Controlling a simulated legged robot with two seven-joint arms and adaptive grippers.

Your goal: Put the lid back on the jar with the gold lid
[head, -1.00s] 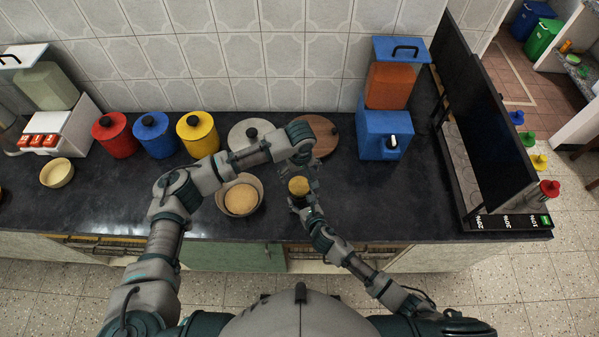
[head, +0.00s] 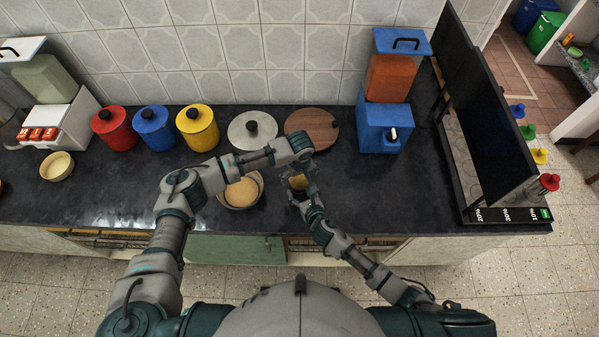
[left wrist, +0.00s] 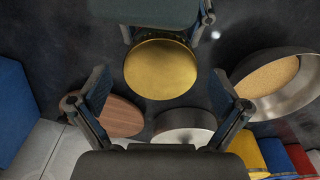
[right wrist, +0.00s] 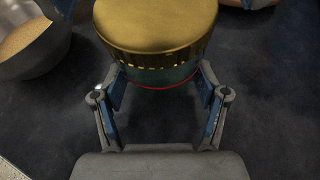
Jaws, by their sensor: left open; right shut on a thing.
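The jar with the gold lid stands near the counter's front. Its gold lid (head: 298,182) is partly hidden behind my grippers in the head view. In the right wrist view the round gold lid (right wrist: 155,25) sits level on top of the greenish jar body (right wrist: 160,76); I cannot tell how firmly it is seated. My right gripper (right wrist: 160,90) is shut on the jar body, one finger on each side. My left gripper (left wrist: 162,100) is open and empty, apart from the lid, which shows round and whole in the left wrist view (left wrist: 160,68).
A bowl of grain (head: 241,190) stands left of the jar. Behind are a steel lid with a black knob (head: 252,130) and a wooden disc (head: 313,130). Red (head: 113,127), blue (head: 155,127) and yellow (head: 198,127) canisters stand back left. A blue dispenser (head: 383,120) stands back right.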

